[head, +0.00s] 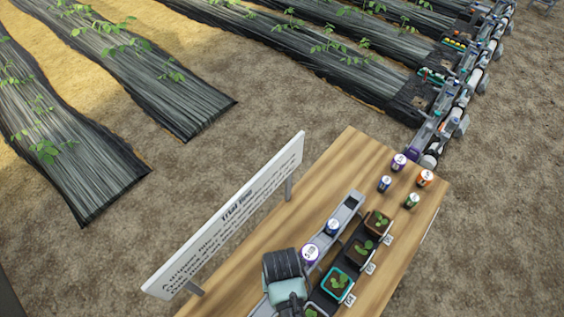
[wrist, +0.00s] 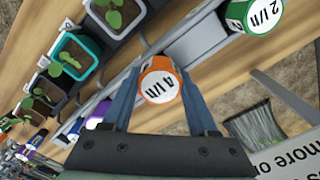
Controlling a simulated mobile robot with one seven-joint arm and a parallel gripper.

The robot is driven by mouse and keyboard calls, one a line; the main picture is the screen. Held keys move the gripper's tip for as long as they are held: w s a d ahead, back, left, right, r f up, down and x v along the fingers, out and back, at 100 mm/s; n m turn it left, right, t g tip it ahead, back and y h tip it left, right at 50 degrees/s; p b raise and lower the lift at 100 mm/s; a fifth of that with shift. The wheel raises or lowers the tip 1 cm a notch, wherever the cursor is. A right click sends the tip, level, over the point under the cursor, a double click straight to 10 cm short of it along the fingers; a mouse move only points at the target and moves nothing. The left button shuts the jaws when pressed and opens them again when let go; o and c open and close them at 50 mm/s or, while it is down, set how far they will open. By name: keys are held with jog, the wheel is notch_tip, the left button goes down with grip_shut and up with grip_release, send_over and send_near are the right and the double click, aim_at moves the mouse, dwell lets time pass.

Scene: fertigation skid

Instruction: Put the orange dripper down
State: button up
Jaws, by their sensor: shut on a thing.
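My gripper (wrist: 160,78) shows in the wrist view with its two blue fingers shut on the orange dripper (wrist: 162,84). The dripper's white top reads 4 l/h and faces the camera. It is over or in the grey rail (wrist: 195,42); I cannot tell whether it touches it. A green 2 l/h dripper (wrist: 255,15) stands to its right along the rail, and a purple one (wrist: 98,117) to its left. In the head view my arm hides the held dripper. There the rail (head: 347,212) holds a purple dripper (head: 309,253) and a blue one (head: 333,227).
Another orange dripper (head: 425,178) stands at the table's far end with several others. Potted seedlings, one in a teal pot (head: 341,280), line the rail's right side. A white sign (head: 235,213) stands along the table's left edge. Bare wood (head: 352,150) lies at the far left corner.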

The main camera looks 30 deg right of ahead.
jog(key=shift+f, duration=0.2)
jog(key=o, duration=1.3)
jog(key=shift+o, duration=0.2)
jog(key=shift+r, duration=0.15)
notch_tip(320, 180, up, 12)
jog(key=shift+b, duration=0.3)
jog(key=shift+r, duration=0.1)
